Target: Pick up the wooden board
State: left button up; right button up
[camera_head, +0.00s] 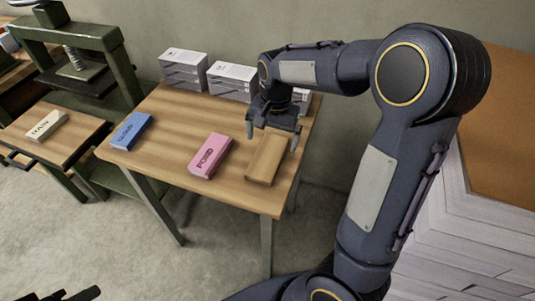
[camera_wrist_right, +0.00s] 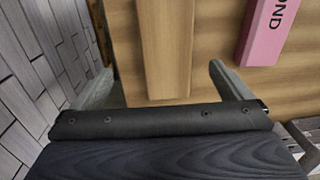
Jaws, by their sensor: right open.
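The wooden board (camera_head: 266,160) is a light brown block lying flat near the right end of the wooden table (camera_head: 180,170). My right gripper (camera_head: 272,137) is open above the board's far end, with one finger towards each side of it. In the right wrist view, the board (camera_wrist_right: 166,45) lies between the lines of the two open fingers of the gripper (camera_wrist_right: 160,82), which is empty. Whether the fingers reach down beside the board cannot be told. Dark tips at the bottom left edge look like my left gripper (camera_head: 72,294); its jaws are unclear.
A pink block (camera_head: 210,155) lies left of the board and also shows in the right wrist view (camera_wrist_right: 265,30). A blue block (camera_head: 131,131) lies farther left. White stacks (camera_head: 184,69) stand at the table's back. A green press (camera_head: 75,55) and a side table with a cream block (camera_head: 46,125) are at left.

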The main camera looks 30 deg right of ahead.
aim_at(268, 155)
jog(key=shift+w+a+f, duration=0.25)
jog(key=shift+w+f, duration=0.05)
jog(key=shift+w, duration=0.4)
jog(key=shift+w+f+h, duration=0.2)
jog(key=shift+f+h, duration=0.1)
jog(key=f, duration=0.7)
jog(key=shift+w+d+f+p, duration=0.15)
jog(key=shift+d+p, duration=0.15)
jog(key=c, duration=1.2)
